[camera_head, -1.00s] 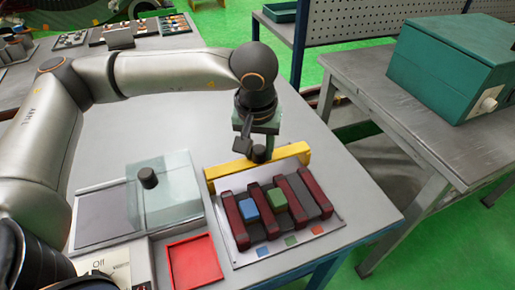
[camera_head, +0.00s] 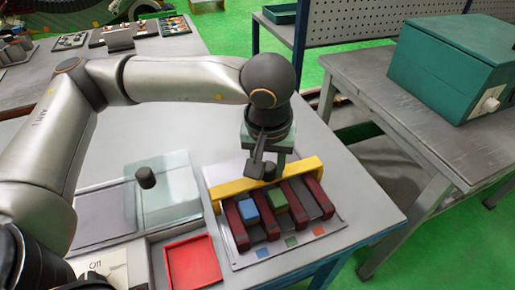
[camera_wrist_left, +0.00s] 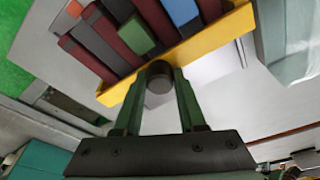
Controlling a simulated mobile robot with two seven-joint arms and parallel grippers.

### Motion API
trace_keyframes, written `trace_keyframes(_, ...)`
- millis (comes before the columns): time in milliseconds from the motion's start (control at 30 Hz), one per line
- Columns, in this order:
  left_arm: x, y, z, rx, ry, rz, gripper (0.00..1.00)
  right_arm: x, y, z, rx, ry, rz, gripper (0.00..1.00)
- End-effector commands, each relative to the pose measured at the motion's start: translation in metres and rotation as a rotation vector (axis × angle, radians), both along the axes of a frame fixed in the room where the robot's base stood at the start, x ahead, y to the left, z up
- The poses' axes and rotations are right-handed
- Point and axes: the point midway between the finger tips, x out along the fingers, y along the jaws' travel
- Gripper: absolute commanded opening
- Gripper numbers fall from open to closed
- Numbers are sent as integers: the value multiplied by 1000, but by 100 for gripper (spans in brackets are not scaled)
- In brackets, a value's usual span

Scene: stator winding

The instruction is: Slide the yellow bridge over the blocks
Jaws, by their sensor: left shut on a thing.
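The yellow bridge (camera_head: 232,187) lies across the dark red rails (camera_head: 236,228) of a slotted fixture, toward its far end. My left gripper (camera_head: 262,171) is above it, shut on the dark knob of the bridge. In the left wrist view, the fingers (camera_wrist_left: 160,80) close around the knob beside the yellow bridge (camera_wrist_left: 205,42). A blue block (camera_head: 249,209) and a green block (camera_head: 278,201) sit between the rails, on the near side of the bridge. The wrist view shows the blue block (camera_wrist_left: 182,12) and the green block (camera_wrist_left: 137,35) close to the bridge. My right gripper is out of view.
The fixture plate (camera_head: 335,224) has small blue, green and red squares along its near edge. A red tray (camera_head: 193,263) and a clear box with a dark knob (camera_head: 146,178) stand to the left. A green box (camera_head: 453,68) is on another table at right.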

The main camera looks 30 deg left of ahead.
Motion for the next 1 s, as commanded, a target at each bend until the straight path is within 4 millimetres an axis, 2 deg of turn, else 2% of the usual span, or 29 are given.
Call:
trace_keyframes(33, -5, -3, -8, 2, 16, -3, 9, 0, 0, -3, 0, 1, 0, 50)
trace_keyframes(867, -32, -33, -8, 3, 17, -3, 9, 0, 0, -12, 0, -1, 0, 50)
trace_keyframes(900, -33, -34, -8, 2, 17, -2, 41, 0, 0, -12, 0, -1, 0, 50)
trace_keyframes(1000, -32, -33, -7, 3, 17, 0, 52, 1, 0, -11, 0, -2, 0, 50)
